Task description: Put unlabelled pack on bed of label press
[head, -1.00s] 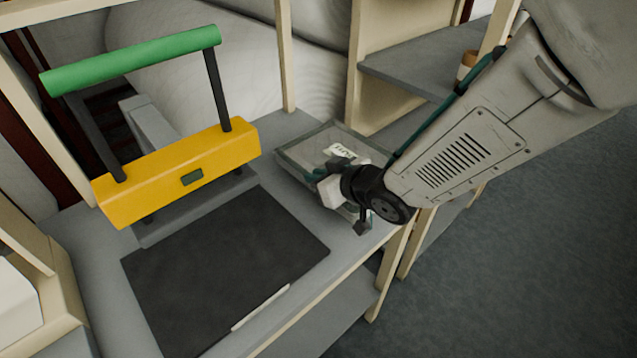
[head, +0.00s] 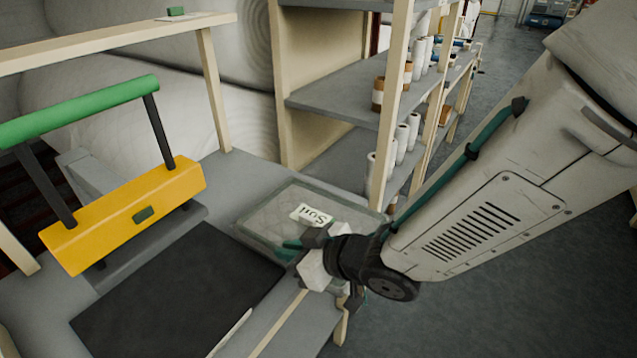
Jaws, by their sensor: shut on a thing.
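The label press has a yellow body (head: 125,215) and a green handle bar (head: 80,110), and stands at the left of the head view. A dark flat plate (head: 175,300) lies in front of it, with nothing on it. I cannot tell whether the pack touches the tray.
A white printed card (head: 312,215) shows in the tray. Shelves (head: 335,103) with white and brown rolls stand behind. A wooden post (head: 212,90) rises behind the press. Large pale rolls (head: 130,110) fill the back. Open floor (head: 470,320) lies at the right.

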